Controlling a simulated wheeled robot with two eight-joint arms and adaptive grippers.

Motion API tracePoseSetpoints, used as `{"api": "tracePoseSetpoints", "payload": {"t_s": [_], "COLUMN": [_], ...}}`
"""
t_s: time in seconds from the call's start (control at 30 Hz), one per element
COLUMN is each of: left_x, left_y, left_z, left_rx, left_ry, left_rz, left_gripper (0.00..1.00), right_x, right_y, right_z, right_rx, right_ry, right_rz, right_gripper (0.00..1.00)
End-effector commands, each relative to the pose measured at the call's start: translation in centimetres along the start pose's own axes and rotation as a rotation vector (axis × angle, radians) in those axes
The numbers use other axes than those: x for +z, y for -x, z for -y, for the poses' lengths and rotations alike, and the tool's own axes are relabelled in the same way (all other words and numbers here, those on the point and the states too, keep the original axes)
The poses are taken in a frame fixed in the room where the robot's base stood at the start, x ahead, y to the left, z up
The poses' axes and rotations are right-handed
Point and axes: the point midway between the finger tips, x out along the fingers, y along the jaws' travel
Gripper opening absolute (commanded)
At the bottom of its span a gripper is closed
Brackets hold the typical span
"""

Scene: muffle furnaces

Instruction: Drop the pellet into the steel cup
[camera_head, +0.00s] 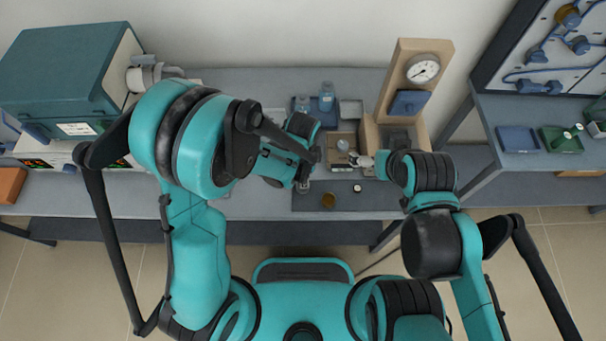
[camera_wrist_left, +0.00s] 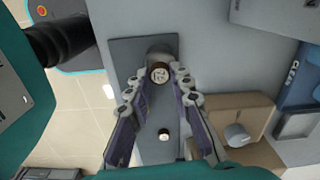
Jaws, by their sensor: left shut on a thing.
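My left gripper (camera_wrist_left: 160,76) is shut on the pellet (camera_wrist_left: 158,74), a small round piece with a pale, dark-marked top and brown rim. Just beyond the pellet, and partly hidden by it, is the grey steel cup (camera_wrist_left: 160,51) on the dark mat (camera_wrist_left: 125,55). The pellet overlaps the cup's near edge in the left wrist view; its height above the cup is unclear. In the head view my left gripper (camera_head: 306,172) is over the mat's left side and hides the pellet. My right gripper (camera_head: 362,160) is by the wooden tray; its jaw state is unclear.
A small pale round piece (camera_head: 357,188) and an amber piece (camera_head: 328,200) stand on the mat. A wooden tray (camera_head: 333,139) with a grey knob-like thing lies behind. Blue-capped bottles (camera_head: 327,97) and a gauge stand (camera_head: 436,50) are farther back. A teal furnace (camera_head: 65,70) is at left.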

Motion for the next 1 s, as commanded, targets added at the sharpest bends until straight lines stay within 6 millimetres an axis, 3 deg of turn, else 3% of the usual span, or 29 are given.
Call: {"api": "tracePoseSetpoints", "payload": {"t_s": [1.0], "left_x": [-0.01], "left_y": [-0.85], "left_z": [0.01], "left_rx": [0.000], "left_ry": [0.000], "left_rz": [0.000], "left_gripper": [0.12], "right_x": [0.53], "right_y": [-0.76], "right_z": [0.00], "right_rx": [0.000], "right_ry": [0.000], "right_rz": [0.000], "right_gripper": [0.98]}}
